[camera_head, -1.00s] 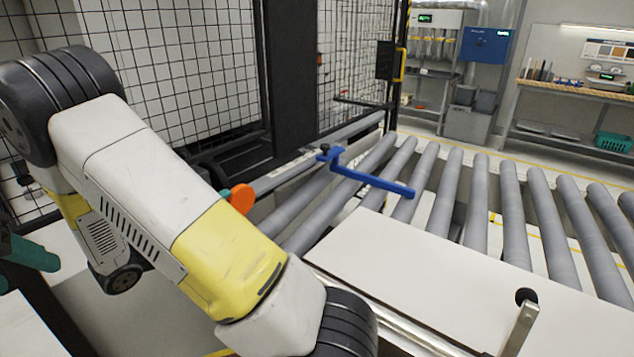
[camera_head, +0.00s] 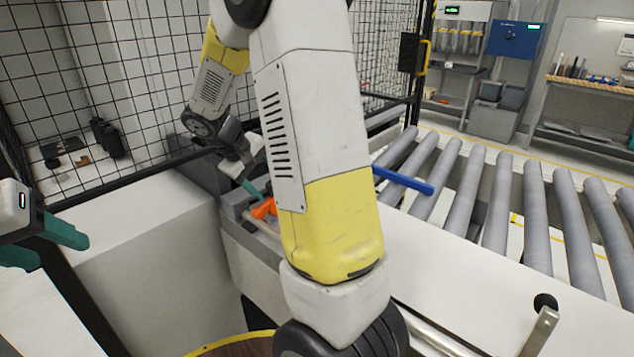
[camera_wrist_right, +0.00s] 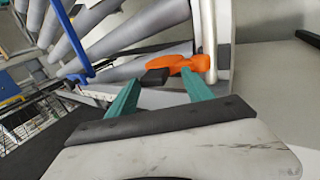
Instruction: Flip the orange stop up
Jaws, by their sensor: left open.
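The orange stop (camera_head: 264,208) sits at the near end of the conveyor rail in the head view, partly hidden by my right arm. In the right wrist view the orange stop (camera_wrist_right: 182,62) lies across the rail just ahead of the fingertips, with a black end piece. My right gripper (camera_wrist_right: 160,77) is open, its teal fingers apart and the stop near their tips; I cannot tell whether they touch. In the head view my right gripper (camera_head: 252,188) is beside the stop. My left gripper (camera_head: 48,245) is open and empty at the left edge.
A blue bar (camera_head: 403,180) extends over the grey rollers (camera_head: 466,205). A white panel (camera_head: 470,280) lies at the front right. A black mesh fence (camera_head: 150,70) stands behind my right gripper. My right arm blocks the middle of the head view.

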